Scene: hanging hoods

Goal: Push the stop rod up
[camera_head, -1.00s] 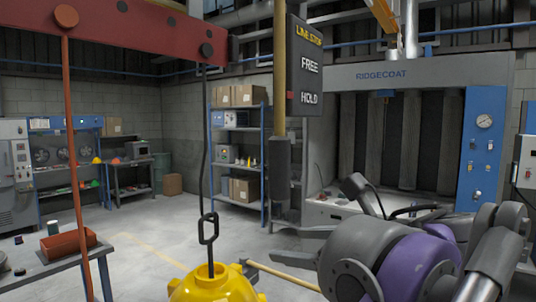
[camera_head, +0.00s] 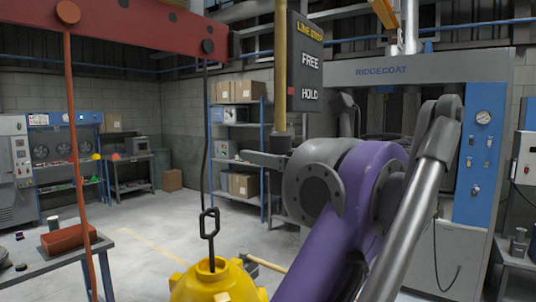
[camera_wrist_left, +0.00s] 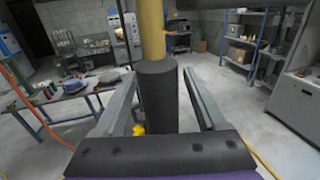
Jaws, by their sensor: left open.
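The stop rod is a yellow vertical rod (camera_head: 280,60) with a dark cylindrical grip (camera_head: 281,140) at its lower end. It hangs beside a dark sign (camera_head: 308,65) marked LINE STOP, FREE and HOLD. A small red marker stands about level with HOLD. My left gripper (camera_head: 265,158) is at the grip and hides part of it. In the left wrist view, the grip (camera_wrist_left: 157,95) stands upright between the two spread fingers, with gaps on both sides. The left gripper is open. My right gripper is out of view.
A yellow hood (camera_head: 215,284) hangs by a dark link from a red overhead beam (camera_head: 130,28), left of my arm. A table (camera_head: 50,262) with a red tray stands at left. A shelf (camera_head: 238,160) and a RIDGECOAT booth (camera_head: 410,72) stand behind. Open floor lies between.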

